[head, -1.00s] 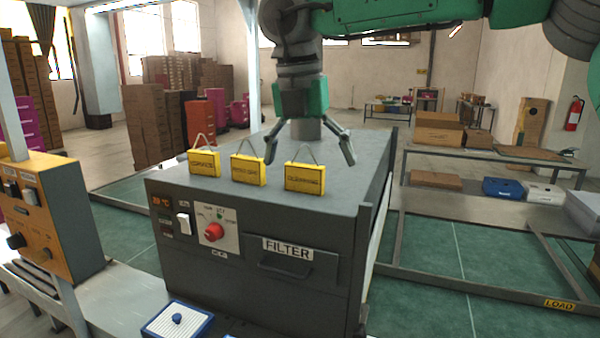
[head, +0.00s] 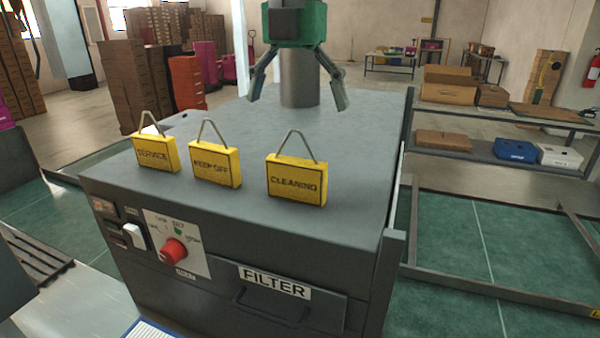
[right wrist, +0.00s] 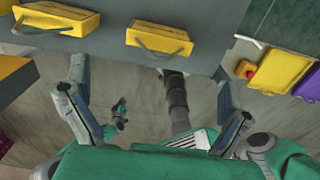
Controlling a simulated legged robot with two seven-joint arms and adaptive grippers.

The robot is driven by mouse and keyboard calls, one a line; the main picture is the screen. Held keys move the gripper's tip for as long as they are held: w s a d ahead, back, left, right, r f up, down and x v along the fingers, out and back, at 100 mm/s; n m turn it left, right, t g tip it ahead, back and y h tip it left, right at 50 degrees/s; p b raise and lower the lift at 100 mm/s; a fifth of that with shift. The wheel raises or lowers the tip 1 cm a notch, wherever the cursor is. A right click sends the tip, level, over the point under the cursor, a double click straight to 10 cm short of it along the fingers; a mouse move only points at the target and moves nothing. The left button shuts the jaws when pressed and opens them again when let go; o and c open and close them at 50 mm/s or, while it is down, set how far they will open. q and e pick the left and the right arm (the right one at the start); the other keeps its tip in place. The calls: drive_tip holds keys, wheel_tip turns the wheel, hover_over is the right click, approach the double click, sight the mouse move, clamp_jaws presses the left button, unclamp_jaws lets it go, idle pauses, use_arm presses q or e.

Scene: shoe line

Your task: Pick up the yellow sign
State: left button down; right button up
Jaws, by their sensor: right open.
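Three yellow signs with grey wire handles stand upright in a row on the grey filter machine (head: 235,265): SERVICE (head: 155,154), KEEP OFF (head: 215,165) and CLEANING (head: 297,181). My right gripper (head: 297,100) is open and empty, its fingers pointing down. In the head view it appears above and beyond the CLEANING sign, apart from all the signs. My left gripper is not in view.
A grey post (head: 299,80) rises from the machine top behind the signs. The front panel has a red knob (head: 173,250) and a FILTER label (head: 274,281). A shelf with boxes (head: 500,150) stands at the right. The machine top around the signs is clear.

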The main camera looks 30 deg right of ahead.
sight(298, 159)
drive_tip(key=f, duration=0.2)
drive_tip(key=a+f, duration=0.1)
drive_tip(key=f, duration=0.3)
drive_tip(key=shift+w+a, duration=0.2)
drive_tip(key=shift+w, duration=0.1)
drive_tip(key=shift+d+f, duration=0.25)
drive_tip(key=f, duration=0.1)
drive_tip(key=d+f, duration=0.1)
drive_tip(key=f, duration=0.1)
drive_tip(key=d+f, duration=0.1)
drive_tip(key=shift+s+f, duration=0.15)
drive_tip(key=shift+s, duration=0.2)
drive_tip(key=shift+w+a+f, duration=0.1)
drive_tip(key=shift+a+f, duration=0.1)
drive_tip(key=shift+f, duration=0.15)
drive_tip(key=shift+a+f, duration=0.1)
drive_tip(key=shift+a, duration=0.7)
drive_tip(key=c, duration=0.9)
drive_tip(key=shift+o, duration=0.2)
drive_tip(key=shift+d, duration=0.6)
drive_tip(key=r, duration=1)
drive_tip(key=shift+a, duration=0.3)
drive_tip(key=shift+r, duration=0.1)
